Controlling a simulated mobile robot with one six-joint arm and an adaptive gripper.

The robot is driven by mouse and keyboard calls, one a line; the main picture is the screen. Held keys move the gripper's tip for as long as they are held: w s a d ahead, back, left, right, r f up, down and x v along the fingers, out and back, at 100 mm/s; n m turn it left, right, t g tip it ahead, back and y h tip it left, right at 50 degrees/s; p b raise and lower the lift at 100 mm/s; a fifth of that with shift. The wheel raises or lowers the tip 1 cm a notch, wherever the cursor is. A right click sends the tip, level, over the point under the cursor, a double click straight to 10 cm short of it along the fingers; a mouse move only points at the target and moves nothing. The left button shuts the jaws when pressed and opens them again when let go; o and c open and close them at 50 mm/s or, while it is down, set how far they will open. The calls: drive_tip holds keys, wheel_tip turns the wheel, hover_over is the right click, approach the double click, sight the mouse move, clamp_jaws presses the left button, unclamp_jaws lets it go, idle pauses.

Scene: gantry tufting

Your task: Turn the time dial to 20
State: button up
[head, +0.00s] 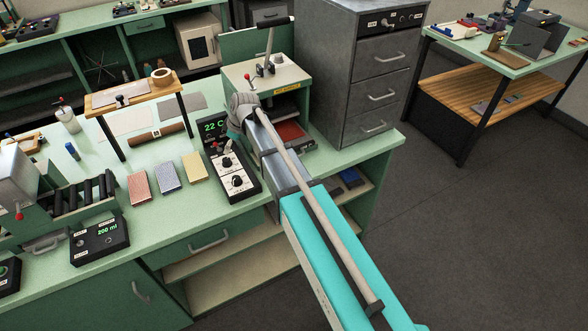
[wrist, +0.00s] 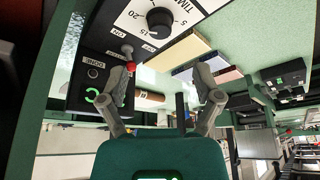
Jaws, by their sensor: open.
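The black control box (head: 234,158) stands on the green bench, its display reading 22 C. It has two black dials on a white plate. The time dial (wrist: 160,20) is at the top of the wrist view, with 5, 15 and 20 around it. It appears to be the dial (head: 227,162) nearer the switch. A pale mark shows on its lower side, but I cannot read its setting surely. My gripper (wrist: 166,72) is open and empty, apart from the dial. In the head view my wrist is beside the box's display end; the fingers are mostly hidden.
A red-tipped switch (wrist: 127,50) rises from the box close to the left finger. A press (head: 265,78) with a tall lever stands behind my wrist. Three sample blocks (head: 167,177) lie left of the box. A grey drawer cabinet (head: 368,75) stands to the right.

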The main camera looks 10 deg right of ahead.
drive_tip(key=p+v, duration=0.5)
drive_tip(key=v, duration=0.1)
drive_tip(key=s+d+f+m+g+h+b, duration=0.1)
drive_tip(key=s+d+f+m+h+b, duration=0.1)
drive_tip(key=s+d+m, duration=0.7)
drive_tip(key=shift+s+d+f+m+g+h+b, duration=0.5)
drive_tip(key=shift+s+d+f, duration=0.55)
drive_tip(key=shift+s+d, duration=2.85)
drive_tip(key=shift+s+a, duration=0.8)
drive_tip(key=shift+s, duration=0.1)
drive_tip(key=s+d, duration=0.1)
drive_tip(key=s+d+m, duration=0.1)
drive_tip(key=s, duration=0.1)
drive_tip(key=s+d+m, duration=0.1)
drive_tip(key=shift+s+f+h, duration=0.25)
drive_tip(key=shift+s+h, duration=0.05)
drive_tip(key=shift+h, duration=0.1)
drive_tip(key=shift+a, duration=0.1)
